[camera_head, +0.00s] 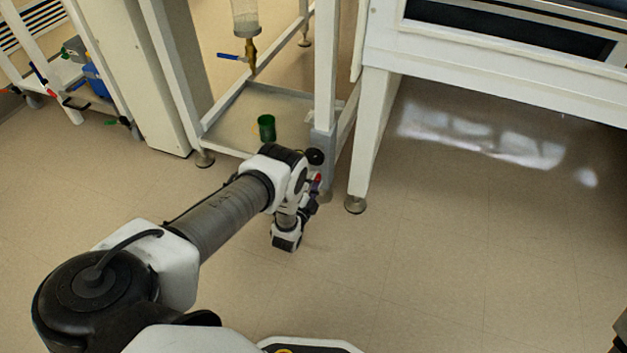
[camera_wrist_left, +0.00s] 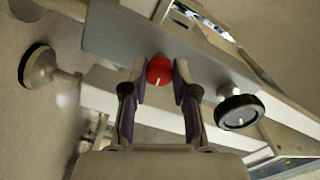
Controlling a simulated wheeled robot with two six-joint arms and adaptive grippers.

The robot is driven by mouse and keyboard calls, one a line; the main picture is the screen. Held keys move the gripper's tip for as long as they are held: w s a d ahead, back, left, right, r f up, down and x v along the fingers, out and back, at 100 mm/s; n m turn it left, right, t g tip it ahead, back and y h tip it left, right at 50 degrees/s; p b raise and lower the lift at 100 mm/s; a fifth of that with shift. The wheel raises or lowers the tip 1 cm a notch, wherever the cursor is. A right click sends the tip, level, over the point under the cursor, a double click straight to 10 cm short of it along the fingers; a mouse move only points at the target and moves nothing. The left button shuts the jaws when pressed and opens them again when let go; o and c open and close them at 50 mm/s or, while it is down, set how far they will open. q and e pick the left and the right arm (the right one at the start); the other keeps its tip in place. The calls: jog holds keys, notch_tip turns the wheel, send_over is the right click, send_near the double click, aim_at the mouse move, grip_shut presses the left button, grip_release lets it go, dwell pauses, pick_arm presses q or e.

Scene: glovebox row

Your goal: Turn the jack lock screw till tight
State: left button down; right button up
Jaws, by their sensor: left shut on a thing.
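The jack lock screw looks to be the red round knob (camera_wrist_left: 159,70) with a white mark, on a grey metal leg sleeve (camera_wrist_left: 205,68) in the left wrist view. My left gripper (camera_wrist_left: 160,82) is shut on this red knob, one finger on each side. In the head view the red knob (camera_head: 317,177) shows as a small red patch at the foot of the frame leg, beside my left gripper (camera_head: 313,196), mostly hidden by my wrist. I cannot tell how tight the screw is. My right gripper is not in view.
A black round knob (camera_wrist_left: 240,112) sits beside the red one on the same leg; it also shows in the head view (camera_head: 315,157). A green cup (camera_head: 266,128) stands on the frame's low shelf (camera_head: 228,131). A white bench leg (camera_head: 368,135) stands close right.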

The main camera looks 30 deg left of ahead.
pick_arm(q)
jog(key=m+p, duration=0.1)
jog(key=m, duration=0.8)
jog(key=m+p, duration=0.1)
jog(key=m, duration=0.9)
jog(key=shift+r+m, duration=0.2)
jog(key=shift+m, duration=0.1)
jog(key=c, duration=0.9)
grip_release()
jog(key=shift+d, duration=0.1)
